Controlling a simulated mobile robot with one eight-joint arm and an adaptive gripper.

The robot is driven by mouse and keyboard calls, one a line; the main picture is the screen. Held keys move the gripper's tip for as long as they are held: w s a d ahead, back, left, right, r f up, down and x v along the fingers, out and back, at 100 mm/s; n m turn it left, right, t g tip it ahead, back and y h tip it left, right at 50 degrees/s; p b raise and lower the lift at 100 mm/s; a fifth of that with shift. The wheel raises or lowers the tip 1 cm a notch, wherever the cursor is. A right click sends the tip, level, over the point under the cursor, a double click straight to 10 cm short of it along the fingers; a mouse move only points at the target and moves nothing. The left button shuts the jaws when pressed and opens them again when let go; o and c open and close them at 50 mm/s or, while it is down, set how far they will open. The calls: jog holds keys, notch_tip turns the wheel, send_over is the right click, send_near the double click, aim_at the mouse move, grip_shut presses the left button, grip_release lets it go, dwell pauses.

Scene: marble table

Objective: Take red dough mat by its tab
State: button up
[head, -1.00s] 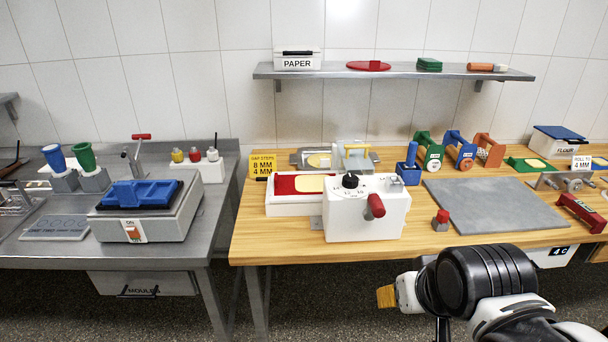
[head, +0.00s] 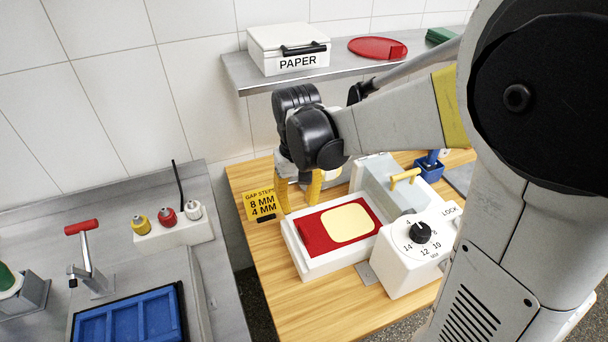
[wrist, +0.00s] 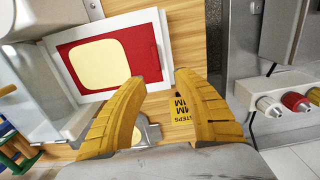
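The red dough mat (head: 311,236) lies in the white tray (head: 302,264) of the sheeter, with a flat pale dough sheet (head: 348,222) on it. The mat also shows in the wrist view (wrist: 143,48), flat in its tray. My gripper (head: 299,198) points down with two yellow fingers at the back left end of the tray. In the wrist view the fingers (wrist: 160,77) are apart with nothing between them. The left fingertip overlaps the mat's near edge in the picture; I cannot tell whether they touch. I cannot clearly make out the tab.
The sheeter's white dial housing (head: 405,262) is right of the tray. A shelf (head: 240,76) with a paper box (head: 288,48) and a red disc (head: 376,48) is above and behind my wrist.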

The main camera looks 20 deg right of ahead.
aim_at(301, 226)
jog(key=f, duration=0.1)
jog(key=f+b, duration=0.1)
jog(key=f, duration=0.2)
jog(key=shift+s+d+f, duration=0.15)
jog(key=shift+s+f, duration=0.05)
jog(key=shift+s, duration=0.05)
notch_tip(301, 226, down, 6)
jog(key=b, duration=0.3)
jog(key=shift+w+d, duration=0.15)
grip_shut()
